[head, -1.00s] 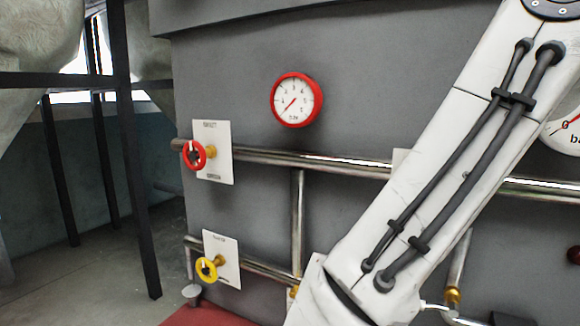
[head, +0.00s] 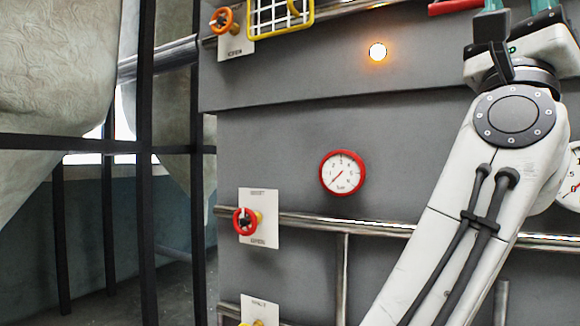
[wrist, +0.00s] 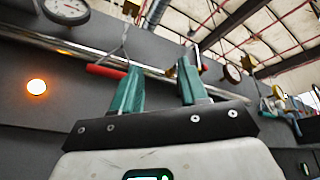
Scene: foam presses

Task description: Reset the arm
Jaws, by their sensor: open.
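My white arm (head: 470,215) rises along the right side of the head view, bent at a round grey joint. My gripper (head: 515,5) is at the top right edge of that view, its teal fingers partly cut off. In the wrist view my gripper (wrist: 157,82) shows two teal fingers spread apart with nothing between them. A red handle (wrist: 106,71) lies beyond the left finger, on the grey machine; its right end is partly hidden. It also shows in the head view (head: 455,6), left of my gripper.
The grey machine wall (head: 280,140) carries a red-rimmed gauge (head: 342,172), a red valve wheel (head: 245,221), an orange valve wheel (head: 223,20), a yellow-framed grid (head: 280,14), pipes and a lit orange lamp (head: 377,52). Dark posts (head: 147,220) stand at left.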

